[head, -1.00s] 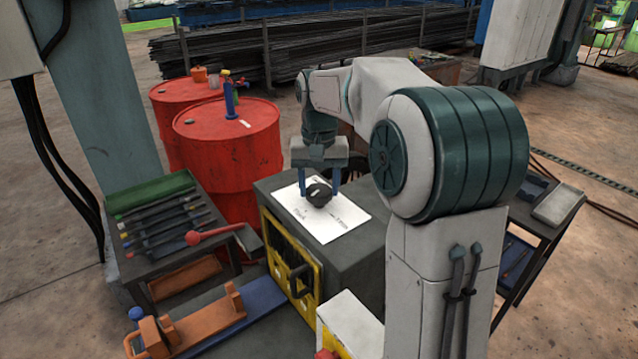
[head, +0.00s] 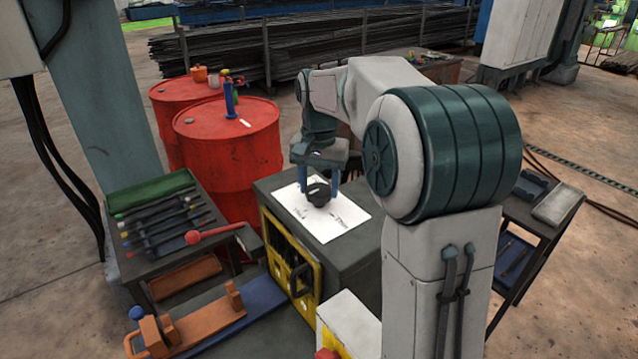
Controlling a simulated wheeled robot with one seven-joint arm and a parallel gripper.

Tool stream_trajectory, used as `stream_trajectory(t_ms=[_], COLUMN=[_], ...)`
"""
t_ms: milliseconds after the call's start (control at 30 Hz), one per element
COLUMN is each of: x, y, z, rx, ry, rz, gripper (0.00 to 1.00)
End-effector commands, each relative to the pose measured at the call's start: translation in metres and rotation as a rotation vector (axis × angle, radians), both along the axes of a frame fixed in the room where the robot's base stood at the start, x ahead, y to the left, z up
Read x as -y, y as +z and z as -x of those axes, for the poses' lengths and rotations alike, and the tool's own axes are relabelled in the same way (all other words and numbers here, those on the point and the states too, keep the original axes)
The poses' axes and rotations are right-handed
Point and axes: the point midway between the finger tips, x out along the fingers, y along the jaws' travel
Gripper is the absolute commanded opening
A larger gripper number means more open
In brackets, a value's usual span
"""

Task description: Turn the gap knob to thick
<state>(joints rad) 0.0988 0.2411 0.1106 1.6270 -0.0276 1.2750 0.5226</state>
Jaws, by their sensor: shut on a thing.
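The gap knob (head: 318,193) is a dark round knob on a white label plate (head: 338,224) on top of a dark grey box. The plate carries printed words on either side below the knob; the left one looks like "Thick", and the right one is too small to read surely. My gripper (head: 319,186) points down over the plate. Its two blue fingers stand on either side of the knob, and it is shut on it. The knob's pointer direction is too small to tell.
The box front has a yellow panel (head: 309,313) with a black handle. A red-balled lever (head: 193,237) sticks out left of the box. Red drums (head: 228,150) stand behind, a tool rack (head: 160,222) stands left, and a dark table stands right.

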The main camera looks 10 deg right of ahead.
Motion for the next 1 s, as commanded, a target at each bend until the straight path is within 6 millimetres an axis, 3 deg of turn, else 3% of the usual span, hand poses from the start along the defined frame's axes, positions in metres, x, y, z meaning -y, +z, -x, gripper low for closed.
stream_trajectory(t_ms=[67, 100, 167, 567, 667, 1000], x=[0.000, 0.000, 0.000, 0.000, 0.000, -0.001], y=[0.000, 0.000, 0.000, 0.007, 0.022, 0.096], z=[0.000, 0.000, 0.000, -0.001, -0.001, -0.001], rx=[0.001, 0.001, 0.001, 0.003, 0.004, 0.004], ry=[0.000, 0.000, 0.001, 0.001, 0.001, 0.002], rz=[0.000, 0.000, 0.000, 0.001, 0.000, 0.000], gripper=[0.29, 0.57, 0.73, 0.73, 0.73, 0.73])
